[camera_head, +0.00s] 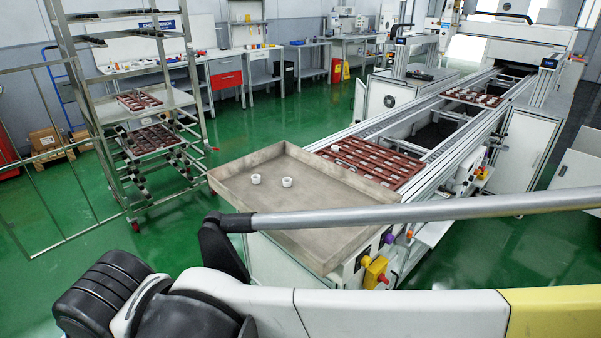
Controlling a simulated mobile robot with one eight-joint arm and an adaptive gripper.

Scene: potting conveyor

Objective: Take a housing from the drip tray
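The drip tray (232,193) is a wide, shallow grey-brown metal tray on the near end of the conveyor, in the middle of the view. Two small white housings lie on its floor toward the far left part, a left one (256,179) and a right one (287,182). They are a little apart from each other. The rest of the tray floor is bare where it shows. My arm crosses the lower part of the view in front of the tray. My gripper is not in view.
A red-brown rack (372,163) lies on the conveyor behind the tray, and another with white parts (472,97) is farther along. A metal shelf cart (176,100) stands at the left. Yellow and red buttons (375,270) sit at the conveyor's near corner. Green floor is clear between cart and conveyor.

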